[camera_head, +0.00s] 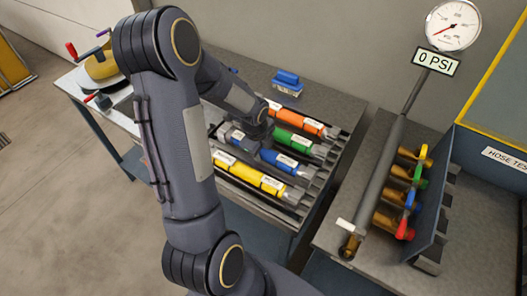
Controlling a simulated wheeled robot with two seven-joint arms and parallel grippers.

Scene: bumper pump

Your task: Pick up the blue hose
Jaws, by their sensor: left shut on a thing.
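The blue hose (283,161) is a short blue cylinder with a white label and dark ends. It lies in the slotted rack between the green hose and the yellow hose. My left arm comes over from the left and crosses much of the view. The fingertips and that end of the hose are partly hidden. Whether the hose is clear of its slot I cannot tell. My right gripper is not in view.
The rack also holds an orange hose (297,119), a green hose (301,146) and a yellow hose (248,176). A blue-topped brush-like object (287,80) lies behind. At right stand a gauge (453,25) reading 0 PSI and a pipe with coloured valves (405,225).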

